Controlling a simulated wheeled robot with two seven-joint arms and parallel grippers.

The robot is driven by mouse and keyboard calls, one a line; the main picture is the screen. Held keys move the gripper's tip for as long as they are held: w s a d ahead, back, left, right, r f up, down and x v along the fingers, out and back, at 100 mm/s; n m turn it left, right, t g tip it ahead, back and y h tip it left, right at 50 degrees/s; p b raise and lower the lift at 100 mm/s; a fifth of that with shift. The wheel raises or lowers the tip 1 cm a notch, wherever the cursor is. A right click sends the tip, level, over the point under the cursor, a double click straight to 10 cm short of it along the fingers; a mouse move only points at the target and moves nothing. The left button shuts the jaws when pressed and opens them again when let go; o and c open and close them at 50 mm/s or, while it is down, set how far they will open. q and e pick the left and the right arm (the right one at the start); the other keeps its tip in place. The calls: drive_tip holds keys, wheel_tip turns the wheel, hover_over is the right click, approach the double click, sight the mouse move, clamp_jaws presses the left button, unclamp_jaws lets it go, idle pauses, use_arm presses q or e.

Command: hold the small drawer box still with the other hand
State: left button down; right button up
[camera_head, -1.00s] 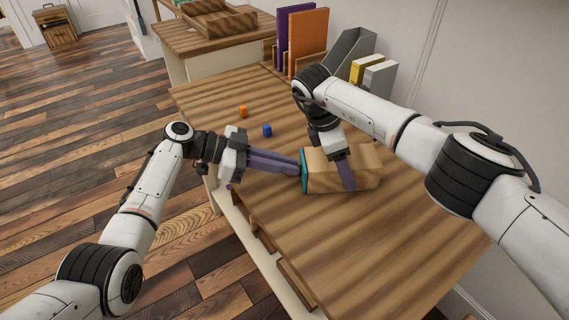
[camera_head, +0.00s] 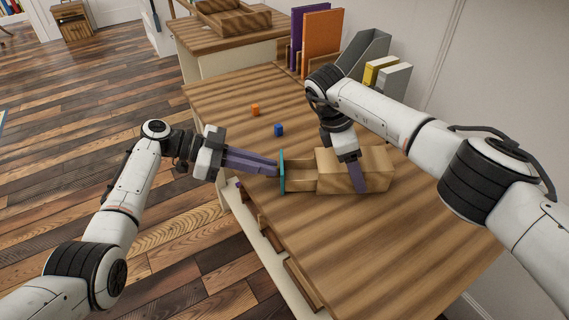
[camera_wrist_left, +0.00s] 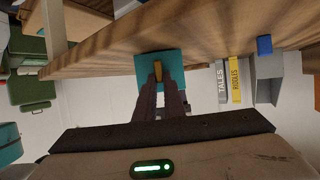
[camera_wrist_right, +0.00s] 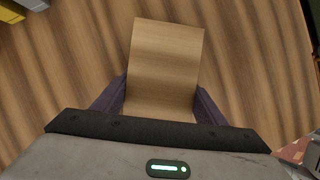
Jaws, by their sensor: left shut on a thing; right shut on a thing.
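The small wooden drawer box (camera_head: 375,172) lies on the striped desk. Its drawer (camera_head: 301,177) is pulled partway out to the left, with a teal front (camera_head: 282,180). My left gripper (camera_head: 276,169) is at the teal front. In the left wrist view its fingers are shut on the small wooden handle (camera_wrist_left: 157,70) in the middle of the teal front (camera_wrist_left: 177,62). My right gripper (camera_head: 356,186) comes down over the box and is shut on its body. In the right wrist view the box (camera_wrist_right: 165,60) sits between the two purple fingers.
A blue cube (camera_head: 278,129) and an orange cube (camera_head: 255,110) lie on the desk (camera_head: 400,235) behind the left gripper. Purple and orange binders (camera_head: 322,43) and a grey file holder (camera_head: 365,55) stand at the back. The desk's front right is clear.

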use_arm(q)
drive_tip(key=shift+a, duration=0.45)
use_arm(e)
drive_tip(key=shift+d, duration=0.1)
use_arm(q)
drive_tip(key=c, duration=1.8)
unclamp_jaws()
drive_tip(key=shift+c, duration=0.2)
drive_tip(key=v, duration=1.2)
drive_tip(key=shift+r, duration=0.1)
use_arm(e)
drive_tip(key=o, duration=1.6)
